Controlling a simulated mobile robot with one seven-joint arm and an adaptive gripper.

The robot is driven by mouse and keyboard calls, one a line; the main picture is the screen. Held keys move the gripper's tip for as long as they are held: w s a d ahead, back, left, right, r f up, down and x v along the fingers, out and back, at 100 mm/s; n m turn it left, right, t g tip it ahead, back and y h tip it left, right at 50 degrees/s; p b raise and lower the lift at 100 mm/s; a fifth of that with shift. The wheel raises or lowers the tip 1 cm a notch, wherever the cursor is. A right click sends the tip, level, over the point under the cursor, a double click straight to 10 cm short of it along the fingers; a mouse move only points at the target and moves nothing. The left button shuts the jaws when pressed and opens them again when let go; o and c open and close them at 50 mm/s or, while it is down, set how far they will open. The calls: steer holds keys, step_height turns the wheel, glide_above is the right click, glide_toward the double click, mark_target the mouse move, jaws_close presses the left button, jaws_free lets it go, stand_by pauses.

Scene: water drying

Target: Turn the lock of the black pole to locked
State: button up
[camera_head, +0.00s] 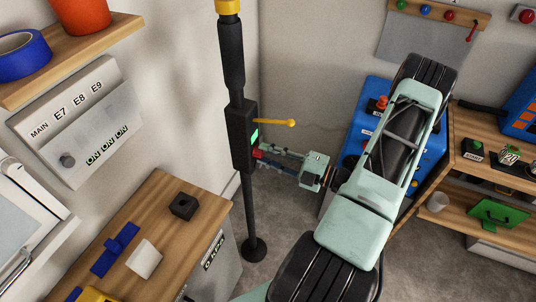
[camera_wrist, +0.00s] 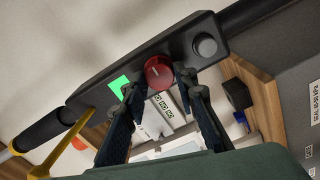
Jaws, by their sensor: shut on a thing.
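The black pole (camera_head: 230,60) stands upright on a round base in the head view. Its black lock box (camera_head: 241,125) carries a bright green patch (camera_head: 254,136), which also shows in the wrist view (camera_wrist: 118,87). My gripper (camera_head: 261,155) reaches the box from the right, level with its lower part. In the wrist view a round red knob (camera_wrist: 159,72) with a pale mark sits between the fingertips of my gripper (camera_wrist: 159,86), which is shut on it. The fingertips cover the knob's sides. A grey round button (camera_wrist: 205,46) sits farther along the box.
A yellow handle (camera_head: 275,122) juts right from the pole above my gripper. A wooden-topped cabinet (camera_head: 170,225) stands left of the pole, with a black block (camera_head: 183,206) on it. A wall panel (camera_head: 75,130) hangs at left. Blue equipment and shelves stand at right.

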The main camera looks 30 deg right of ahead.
steer(key=o, duration=1.2)
steer(key=shift+c, duration=0.2)
steer(key=v, duration=1.2)
steer(key=shift+r, duration=0.1)
